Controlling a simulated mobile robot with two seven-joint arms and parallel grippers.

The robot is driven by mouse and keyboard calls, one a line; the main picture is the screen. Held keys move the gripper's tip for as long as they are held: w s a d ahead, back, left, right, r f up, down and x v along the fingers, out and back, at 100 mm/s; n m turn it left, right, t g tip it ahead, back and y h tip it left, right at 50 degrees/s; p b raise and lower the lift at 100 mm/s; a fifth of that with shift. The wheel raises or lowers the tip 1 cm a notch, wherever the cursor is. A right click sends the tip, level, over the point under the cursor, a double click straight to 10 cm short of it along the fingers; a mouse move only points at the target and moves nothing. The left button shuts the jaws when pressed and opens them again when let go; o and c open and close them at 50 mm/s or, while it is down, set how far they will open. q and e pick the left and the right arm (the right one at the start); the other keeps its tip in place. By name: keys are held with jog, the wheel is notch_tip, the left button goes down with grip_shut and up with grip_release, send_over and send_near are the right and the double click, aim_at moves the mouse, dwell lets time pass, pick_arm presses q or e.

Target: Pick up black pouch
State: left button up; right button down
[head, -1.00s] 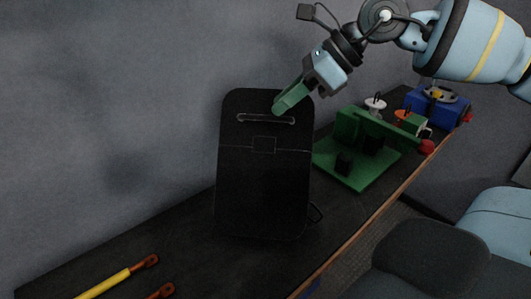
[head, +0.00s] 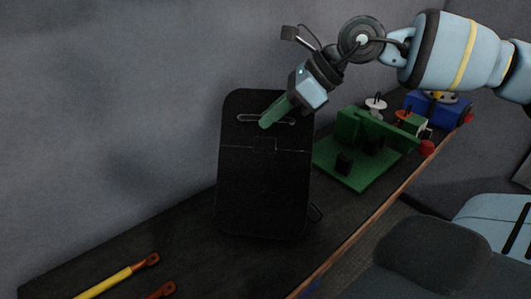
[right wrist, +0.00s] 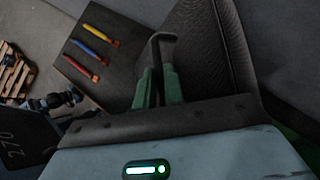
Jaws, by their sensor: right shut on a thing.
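The black pouch (head: 264,195) stands upright on the dark bench against the grey wall in the head view. Its handle (head: 283,121) is a grey bar across the upper front. My right gripper (head: 268,122) reaches down from the upper right, its green fingers at the handle. In the right wrist view the fingers (right wrist: 158,88) are shut on the handle (right wrist: 162,44), whose bent end shows above them. The pouch's dark textured face (right wrist: 222,40) is beside the fingers. The pouch's base still rests on the bench. My left gripper does not show.
Right of the pouch, a green fixture (head: 352,170) stands close by on the bench, with a blue box (head: 432,108) farther back. The bench (head: 165,238) is bare between rods and pouch.

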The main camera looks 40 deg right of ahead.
aim_at(280, 150)
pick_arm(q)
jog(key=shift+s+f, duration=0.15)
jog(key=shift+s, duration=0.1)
pick_arm(e)
jog(key=shift+r, duration=0.2)
